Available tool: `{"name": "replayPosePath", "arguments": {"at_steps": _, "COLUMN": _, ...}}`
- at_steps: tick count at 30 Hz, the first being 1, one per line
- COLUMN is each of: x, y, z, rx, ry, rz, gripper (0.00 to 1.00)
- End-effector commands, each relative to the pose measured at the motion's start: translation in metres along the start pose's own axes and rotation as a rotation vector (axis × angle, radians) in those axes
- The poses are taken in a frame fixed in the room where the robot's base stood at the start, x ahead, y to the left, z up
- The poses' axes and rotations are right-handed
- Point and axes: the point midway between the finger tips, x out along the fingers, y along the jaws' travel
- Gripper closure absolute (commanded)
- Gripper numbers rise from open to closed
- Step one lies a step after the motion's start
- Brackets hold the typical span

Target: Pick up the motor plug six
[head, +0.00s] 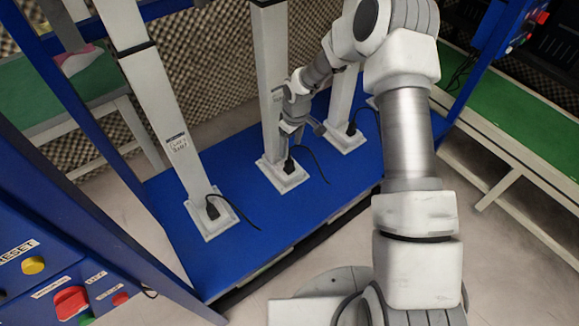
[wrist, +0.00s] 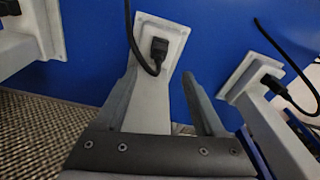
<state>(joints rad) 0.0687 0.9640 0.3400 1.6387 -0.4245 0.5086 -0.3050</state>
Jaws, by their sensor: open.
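A black plug (head: 289,166) with a black cable sits at the white base of the middle post; the same plug (wrist: 159,48) shows in the wrist view. My gripper (head: 291,134) is just above this plug, beside the middle post. In the wrist view, my gripper (wrist: 160,68) has its two grey fingers spread on either side of the post, with the plug beyond the fingertips and nothing held. Similar black plugs sit at the left post (head: 212,210) and the right post (head: 351,128). I cannot read which one is six.
The posts stand on a blue platform (head: 240,220) inside a blue frame. Loose cables lie on it beside each plug. A control panel (head: 60,290) with buttons is at lower left. Green-topped benches stand left (head: 30,90) and right (head: 520,120). Patterned foam walls are behind.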

Motion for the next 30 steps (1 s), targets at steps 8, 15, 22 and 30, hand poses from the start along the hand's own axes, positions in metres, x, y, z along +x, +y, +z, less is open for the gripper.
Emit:
{"name": "replayPosePath", "arguments": {"at_steps": 8, "x": 0.032, "y": 0.0, "z": 0.0, "rx": -0.001, "ry": 0.0, "rz": 0.001, "gripper": 0.29}}
{"name": "replayPosePath", "arguments": {"at_steps": 15, "x": 0.055, "y": 0.001, "z": 0.001, "rx": 0.0, "ry": -0.001, "rz": -0.001, "gripper": 0.29}}
{"name": "replayPosePath", "arguments": {"at_steps": 22, "x": 0.084, "y": 0.002, "z": 0.0, "rx": -0.001, "ry": 0.0, "rz": 0.0, "gripper": 0.29}}
{"name": "replayPosePath", "arguments": {"at_steps": 30, "x": 0.084, "y": 0.003, "z": 0.0, "rx": -0.001, "ry": 0.001, "rz": 0.001, "gripper": 0.38}}
